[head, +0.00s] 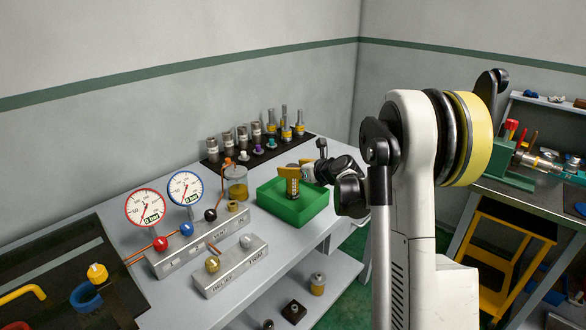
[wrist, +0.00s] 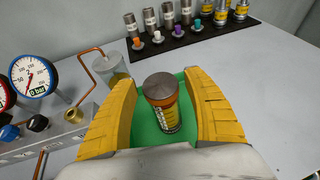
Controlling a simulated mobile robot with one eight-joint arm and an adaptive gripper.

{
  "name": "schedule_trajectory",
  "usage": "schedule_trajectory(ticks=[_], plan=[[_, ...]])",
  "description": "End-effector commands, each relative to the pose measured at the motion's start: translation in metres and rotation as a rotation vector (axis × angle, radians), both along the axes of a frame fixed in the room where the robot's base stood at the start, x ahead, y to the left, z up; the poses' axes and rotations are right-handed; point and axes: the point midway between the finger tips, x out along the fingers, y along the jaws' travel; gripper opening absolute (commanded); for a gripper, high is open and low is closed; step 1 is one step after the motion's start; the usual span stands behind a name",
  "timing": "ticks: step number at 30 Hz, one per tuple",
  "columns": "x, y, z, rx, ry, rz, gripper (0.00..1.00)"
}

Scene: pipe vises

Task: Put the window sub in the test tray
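The window sub, as I take it, is a short cylinder with a grey metal top and an orange-yellow, marked body (wrist: 160,98). It stands about upright in the green test tray (head: 306,213), also visible in the wrist view (wrist: 180,134). In the head view the sub (head: 292,188) is low in the tray; its base is hidden. My gripper (wrist: 160,85) has its yellow fingers around the sub, one on each side. Green shows between the sub and both fingers, so the gripper is open and apart from it. In the head view my gripper (head: 296,168) is over the tray.
A black mat (head: 232,162) with several metal fittings and coloured plugs lies behind the tray. Left of the tray stand a clear cup (head: 236,184), a grey valve block (head: 190,245), a grey relief block (head: 232,266) and two dial gauges (head: 146,207).

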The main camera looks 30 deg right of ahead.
Motion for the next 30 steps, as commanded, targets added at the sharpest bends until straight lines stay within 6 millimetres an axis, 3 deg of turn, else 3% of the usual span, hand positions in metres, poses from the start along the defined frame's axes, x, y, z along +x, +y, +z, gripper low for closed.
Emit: schedule_trajectory(ticks=[5, 15, 23, 26, 30], plan=[[-0.008, -0.002, 0.008, 0.001, 0.000, -0.001, 0.59], [-0.075, -0.012, 0.037, 0.000, 0.000, -0.002, 0.59], [-0.107, -0.015, 0.049, -0.003, 0.001, 0.002, 0.59], [-0.114, -0.001, 0.054, -0.077, 0.011, 0.046, 0.59], [-0.135, 0.056, 0.071, -0.396, 0.043, 0.247, 0.59]])
